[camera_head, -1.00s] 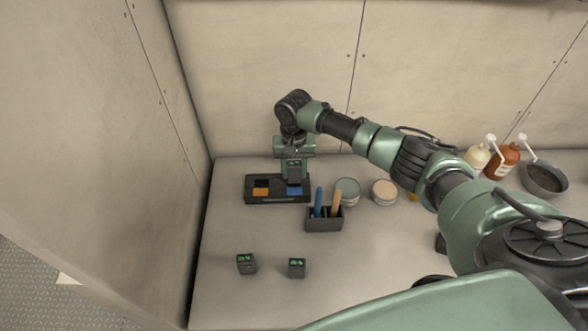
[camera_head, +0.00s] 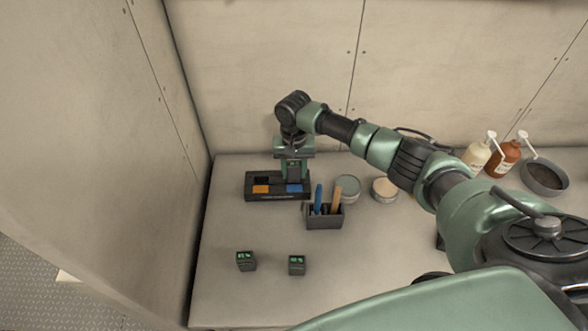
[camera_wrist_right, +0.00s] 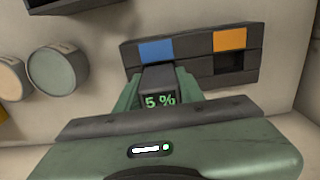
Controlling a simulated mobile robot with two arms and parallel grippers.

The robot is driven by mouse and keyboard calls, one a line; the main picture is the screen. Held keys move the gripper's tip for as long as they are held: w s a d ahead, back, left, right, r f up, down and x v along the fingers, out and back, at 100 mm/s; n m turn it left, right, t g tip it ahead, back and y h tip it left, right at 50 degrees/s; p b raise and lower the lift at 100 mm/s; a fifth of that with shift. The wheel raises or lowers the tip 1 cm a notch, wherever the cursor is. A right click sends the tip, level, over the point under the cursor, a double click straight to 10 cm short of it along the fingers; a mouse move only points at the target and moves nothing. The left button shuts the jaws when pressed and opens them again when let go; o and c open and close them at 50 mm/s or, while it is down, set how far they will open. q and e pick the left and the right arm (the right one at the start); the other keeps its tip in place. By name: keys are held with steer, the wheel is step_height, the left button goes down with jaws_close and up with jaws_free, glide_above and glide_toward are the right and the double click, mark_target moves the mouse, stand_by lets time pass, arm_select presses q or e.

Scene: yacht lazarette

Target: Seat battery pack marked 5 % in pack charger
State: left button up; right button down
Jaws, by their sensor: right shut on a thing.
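The battery pack (camera_wrist_right: 158,98), dark with a green "5 %" display, is between the fingers of my right gripper (camera_wrist_right: 160,90), which is shut on it. The pack charger (camera_head: 277,196) is a dark block with an orange patch (camera_head: 261,189) and a blue patch (camera_head: 294,188). In the head view my right gripper (camera_head: 293,170) is over the charger's back right part, behind the blue patch. The slot (camera_wrist_right: 232,63) beside the orange patch looks empty. The pack's lower end is hidden, so I cannot tell how deep it sits. My left gripper is not in view.
Two other dark packs with green displays, one left (camera_head: 246,261) and one right (camera_head: 297,265), stand at the front. A grey holder (camera_head: 324,222) with a blue and a tan handle stands right of the charger, near two round tins (camera_head: 347,190). The left wall is close.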

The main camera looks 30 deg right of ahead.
mark_target(294, 164)
steer(key=shift+f+b, duration=0.3)
steer(key=shift+f, duration=0.45)
steer(key=c, duration=0.8)
jaws_free()
steer(key=shift+r+b, duration=0.9)
steer(key=shift+r, duration=3)
